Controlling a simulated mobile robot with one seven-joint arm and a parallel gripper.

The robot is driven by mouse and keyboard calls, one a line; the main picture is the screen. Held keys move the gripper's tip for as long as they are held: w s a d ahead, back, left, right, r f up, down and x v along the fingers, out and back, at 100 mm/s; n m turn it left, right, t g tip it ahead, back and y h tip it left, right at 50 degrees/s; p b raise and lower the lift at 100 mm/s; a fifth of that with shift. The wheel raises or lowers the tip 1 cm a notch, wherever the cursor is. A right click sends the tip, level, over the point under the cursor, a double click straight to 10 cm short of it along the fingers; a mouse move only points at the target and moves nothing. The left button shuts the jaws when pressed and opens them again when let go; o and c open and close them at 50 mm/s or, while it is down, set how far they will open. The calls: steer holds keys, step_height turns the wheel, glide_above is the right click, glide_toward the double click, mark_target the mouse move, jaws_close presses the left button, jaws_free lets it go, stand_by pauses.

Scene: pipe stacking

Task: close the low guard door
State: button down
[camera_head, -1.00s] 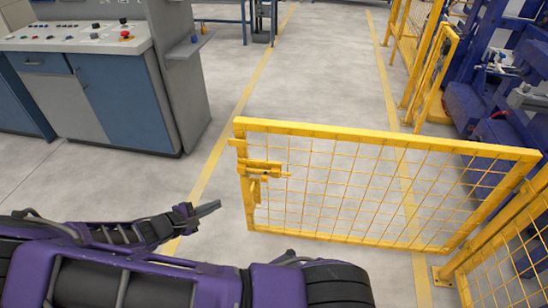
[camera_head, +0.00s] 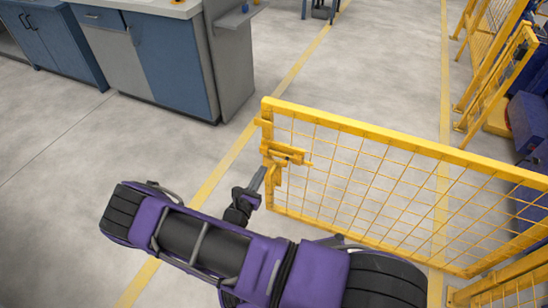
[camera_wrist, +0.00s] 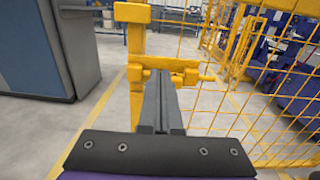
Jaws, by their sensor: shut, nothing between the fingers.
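The low guard door (camera_head: 375,190) is a yellow frame with wire mesh. It stands out from a yellow fence post at the lower right, with its free edge at the left. A yellow latch (camera_head: 286,153) sits on that free edge; it also shows in the wrist view (camera_wrist: 187,69). My gripper (camera_head: 258,176) is shut and empty, just left of the latch and the door's free edge. In the wrist view my gripper (camera_wrist: 158,80) points at the free-edge post and overlaps the latch. I cannot tell whether the fingers touch the door.
Yellow fence panels (camera_head: 497,90) and blue machinery (camera_head: 528,122) stand at the right. The floor between the cabinet and door is clear, with yellow lines.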

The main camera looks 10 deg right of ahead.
mark_target(280, 140)
steer(key=x, duration=1.3)
steer(key=shift+d, duration=0.1)
steer(key=shift+w, duration=0.15)
